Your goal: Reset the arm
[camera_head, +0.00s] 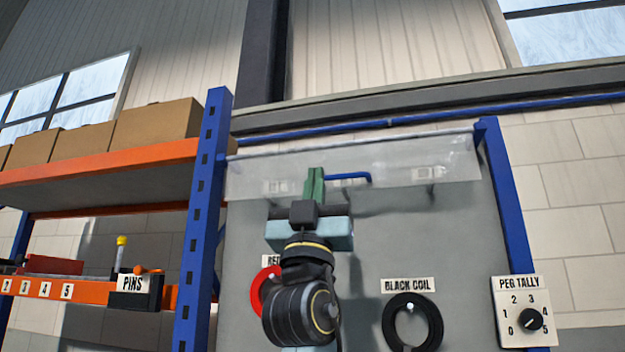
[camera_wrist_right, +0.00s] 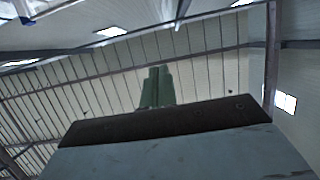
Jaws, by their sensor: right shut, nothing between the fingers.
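My right gripper (camera_head: 315,180) is in the middle of the head view, raised in front of the grey board, with its green fingers pointing up. The fingers are together with nothing between them. In the right wrist view the gripper (camera_wrist_right: 158,75) also shows its green fingers side by side, against the ceiling. My right arm hides part of the board and part of the red coil. My left gripper is not in view.
The grey board (camera_head: 460,240) carries a red coil (camera_head: 256,292), a black coil (camera_head: 431,318) and a clear cover (camera_head: 400,166) along its top. A peg tally dial (camera_head: 529,319) is at right. A shelf rack (camera_head: 203,215) with boxes and a pins holder (camera_head: 130,298) stands left.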

